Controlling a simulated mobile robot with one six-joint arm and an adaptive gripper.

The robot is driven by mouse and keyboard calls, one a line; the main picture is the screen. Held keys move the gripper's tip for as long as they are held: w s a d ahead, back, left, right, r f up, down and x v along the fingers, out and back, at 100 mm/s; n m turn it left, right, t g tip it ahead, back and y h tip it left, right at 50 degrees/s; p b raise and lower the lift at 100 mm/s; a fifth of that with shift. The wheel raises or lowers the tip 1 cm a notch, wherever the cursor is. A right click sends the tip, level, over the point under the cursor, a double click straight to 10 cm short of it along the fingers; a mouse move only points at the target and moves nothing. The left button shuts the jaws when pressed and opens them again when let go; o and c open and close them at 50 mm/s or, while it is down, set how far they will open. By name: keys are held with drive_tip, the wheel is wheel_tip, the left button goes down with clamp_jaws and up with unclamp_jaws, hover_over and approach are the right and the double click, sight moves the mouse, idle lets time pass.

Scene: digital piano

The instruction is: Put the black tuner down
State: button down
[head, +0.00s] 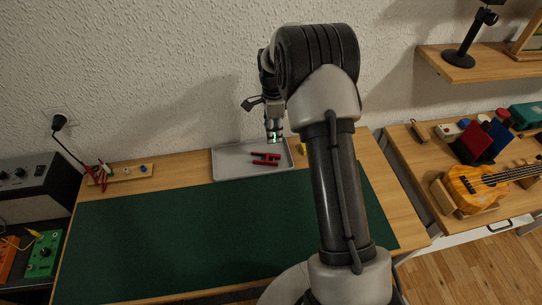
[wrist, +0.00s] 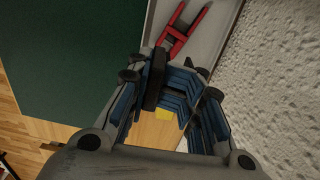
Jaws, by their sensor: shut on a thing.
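My gripper (head: 274,133) hangs over the grey tray (head: 228,161) near the wall, with its fingers pointing down. In the wrist view my gripper (wrist: 168,76) is shut on a dark block, which looks like the black tuner (wrist: 154,80), between its blue-grey fingers. The tuner is held above the table level. In the head view it is too small and too hidden by the fingers to make out. The tray holds red tools (head: 265,159), which also show in the wrist view (wrist: 183,31).
A green mat (head: 180,235) covers most of the wooden table and is bare. A yellow thing (head: 303,148) lies by the tray's right end. A small wooden rack (head: 132,174) stands at left. The textured wall is close behind the tray. A ukulele (head: 480,187) lies on the right-hand table.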

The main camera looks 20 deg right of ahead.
wheel_tip(320, 180, down, 11)
drive_tip(key=b, duration=0.2)
drive_tip(key=shift+r+b, duration=0.2)
drive_tip(key=shift+b, duration=0.2)
drive_tip(key=shift+f, duration=0.4)
drive_tip(key=c, duration=1.2)
unclamp_jaws()
drive_tip(key=shift+c, duration=0.2)
